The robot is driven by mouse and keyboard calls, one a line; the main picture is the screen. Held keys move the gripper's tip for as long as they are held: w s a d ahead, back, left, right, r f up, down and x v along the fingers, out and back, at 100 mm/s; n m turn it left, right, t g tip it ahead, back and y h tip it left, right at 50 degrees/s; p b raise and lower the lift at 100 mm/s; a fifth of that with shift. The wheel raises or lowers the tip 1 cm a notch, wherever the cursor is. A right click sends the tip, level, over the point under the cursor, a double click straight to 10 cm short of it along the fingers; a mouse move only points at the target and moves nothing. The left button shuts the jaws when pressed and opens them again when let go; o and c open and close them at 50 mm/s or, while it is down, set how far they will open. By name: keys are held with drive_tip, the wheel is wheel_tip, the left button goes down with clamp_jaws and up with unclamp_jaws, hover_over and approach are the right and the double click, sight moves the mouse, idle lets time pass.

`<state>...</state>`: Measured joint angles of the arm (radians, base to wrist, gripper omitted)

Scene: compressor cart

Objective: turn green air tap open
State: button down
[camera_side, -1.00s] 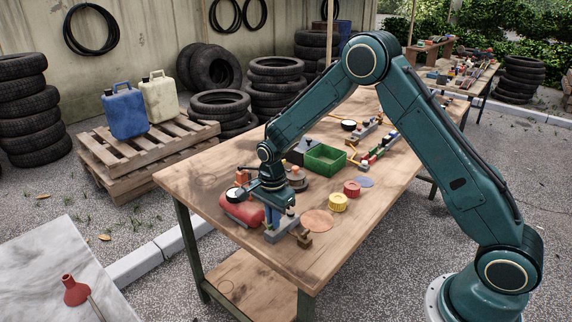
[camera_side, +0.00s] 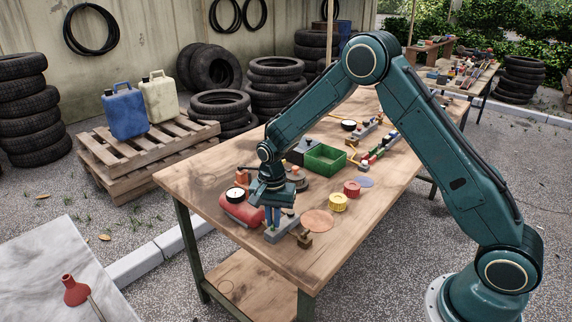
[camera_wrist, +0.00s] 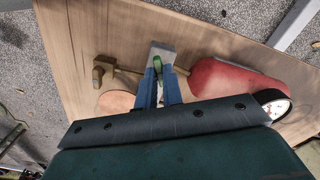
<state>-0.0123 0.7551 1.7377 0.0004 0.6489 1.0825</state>
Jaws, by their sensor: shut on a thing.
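The green air tap (camera_wrist: 158,63) shows as a small green handle between my fingertips in the wrist view. It sits on a grey block (camera_side: 281,229) near the front edge of the workbench. My gripper (camera_wrist: 160,75) has its blue fingers pointing down and shut on the green handle. In the side view my gripper (camera_side: 272,215) stands over the block and its fingers hide the handle. A red tank (camera_side: 241,212) lies beside the block, with a round white-faced gauge (camera_side: 235,194) at it. A brass fitting (camera_side: 305,239) stands on the block's other side, joined by a thin pipe.
A copper-coloured disc (camera_side: 317,221), a yellow knob (camera_side: 338,202) and a red knob (camera_side: 352,188) lie to the right on the workbench (camera_side: 196,178). A green bin (camera_side: 324,158) stands farther back. The bench's left corner is mostly clear.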

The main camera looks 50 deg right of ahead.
sight(273, 222)
drive_tip(key=n, duration=0.5)
drive_tip(key=shift+n, duration=0.3)
drive_tip(key=n, duration=0.5)
idle(0.4)
drive_tip(key=c, duration=1.5)
unclamp_jaws()
drive_tip(key=shift+c, duration=0.2)
drive_tip(key=shift+r, duration=0.1)
wheel_tip(273, 222, up, 14)
